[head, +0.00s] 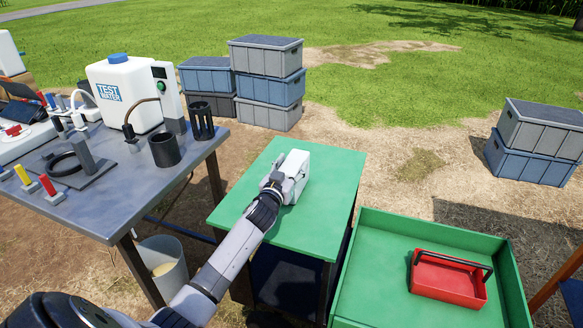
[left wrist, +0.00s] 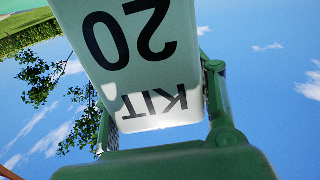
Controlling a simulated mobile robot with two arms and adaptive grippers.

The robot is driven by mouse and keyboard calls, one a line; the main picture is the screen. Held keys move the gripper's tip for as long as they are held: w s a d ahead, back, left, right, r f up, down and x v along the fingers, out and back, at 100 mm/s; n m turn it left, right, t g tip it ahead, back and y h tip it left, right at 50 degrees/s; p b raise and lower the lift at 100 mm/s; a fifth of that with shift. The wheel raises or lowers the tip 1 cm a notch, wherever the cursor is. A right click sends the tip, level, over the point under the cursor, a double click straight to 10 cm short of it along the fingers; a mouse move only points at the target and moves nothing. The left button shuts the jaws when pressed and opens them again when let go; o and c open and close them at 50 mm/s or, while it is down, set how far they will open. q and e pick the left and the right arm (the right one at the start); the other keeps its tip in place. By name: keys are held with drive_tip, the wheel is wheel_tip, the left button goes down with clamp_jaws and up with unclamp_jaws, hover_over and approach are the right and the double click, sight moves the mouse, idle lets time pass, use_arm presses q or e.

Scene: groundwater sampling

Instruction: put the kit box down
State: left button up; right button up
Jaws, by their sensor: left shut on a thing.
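The white kit box (head: 297,165) is over the middle of the green-topped table (head: 328,190) in the head view. My left gripper (head: 279,182) is shut on its near left side. The left wrist view shows the kit box (left wrist: 130,60) close up, with "KIT" and "20" upside down, between the fingers of my left gripper (left wrist: 160,120). The box's underside is hidden in the head view, so I cannot tell whether it touches the tabletop. My right gripper is not in view.
A grey table (head: 130,180) with a water container (head: 122,92) and sampling gear stands at left. A green tray (head: 375,285) holding a red caddy (head: 448,280) is at right. A bucket (head: 163,262) is below left. The green tabletop around the box is clear.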

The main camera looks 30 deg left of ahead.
use_arm(q)
drive_tip(key=o, duration=1.5)
drive_tip(key=shift+f, duration=0.1)
drive_tip(key=shift+s, duration=0.1)
drive_tip(key=v, duration=1.1)
drive_tip(key=shift+s+d, duration=0.2)
drive_tip(key=shift+s, duration=0.2)
